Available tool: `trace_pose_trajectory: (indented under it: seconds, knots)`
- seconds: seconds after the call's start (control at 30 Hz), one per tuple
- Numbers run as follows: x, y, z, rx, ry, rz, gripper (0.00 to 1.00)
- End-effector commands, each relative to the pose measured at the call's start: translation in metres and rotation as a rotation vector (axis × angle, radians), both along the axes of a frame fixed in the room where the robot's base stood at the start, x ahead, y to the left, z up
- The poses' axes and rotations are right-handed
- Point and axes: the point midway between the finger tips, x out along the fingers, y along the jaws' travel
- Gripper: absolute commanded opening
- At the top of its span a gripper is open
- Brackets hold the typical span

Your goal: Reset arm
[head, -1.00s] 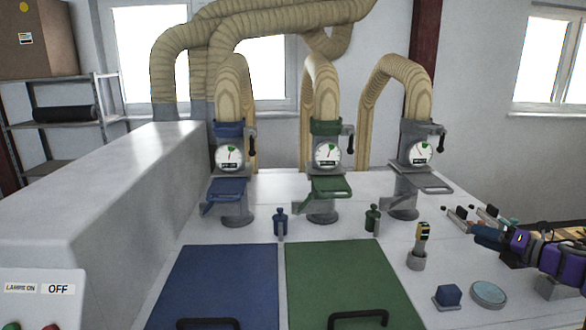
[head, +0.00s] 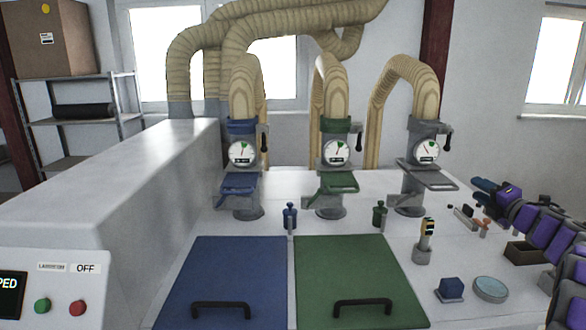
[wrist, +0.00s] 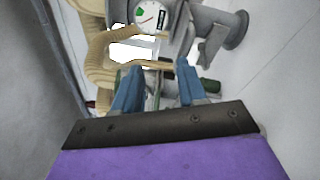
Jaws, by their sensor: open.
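My gripper (head: 484,188) is at the right of the head view, at the end of my purple arm, above the right end of the white table. In the wrist view my gripper (wrist: 160,88) shows two blue fingers spread apart with nothing between them. The grey dust-gate unit (head: 416,165) with a round gauge stands left of and behind the gripper. It also shows at the top of the wrist view (wrist: 150,17), beyond the fingers. The gripper touches nothing that I can make out.
Blue (head: 240,165) and green (head: 333,165) gauge units stand further left. Blue (head: 228,270) and green (head: 355,270) lids with black handles lie in front. A control panel (head: 60,290) is at left.

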Motion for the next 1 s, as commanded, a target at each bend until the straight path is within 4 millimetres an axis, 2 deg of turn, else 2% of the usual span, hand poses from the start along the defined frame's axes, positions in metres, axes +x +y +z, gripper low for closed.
trace_pose_trajectory:
  seconds: [0.03, 0.17, 0.27, 0.37, 0.47, 0.67, 0.87, 1.0]
  knots:
    - [0.006, 0.010, 0.015, 0.047, -0.008, -0.047, 0.41]
    - [0.010, 0.025, 0.041, 0.217, -0.018, -0.208, 0.41]
    - [0.004, 0.038, 0.050, 0.361, -0.011, -0.332, 0.41]
    - [-0.009, 0.053, 0.047, 0.512, 0.012, -0.454, 0.41]
    - [-0.030, 0.072, 0.034, 0.666, 0.053, -0.575, 0.41]
    - [-0.092, 0.129, -0.018, 0.962, 0.194, -0.812, 0.41]
    - [-0.179, 0.206, -0.087, 1.206, 0.408, -1.050, 0.41]
    - [-0.246, 0.262, -0.130, 1.317, 0.577, -1.204, 0.41]
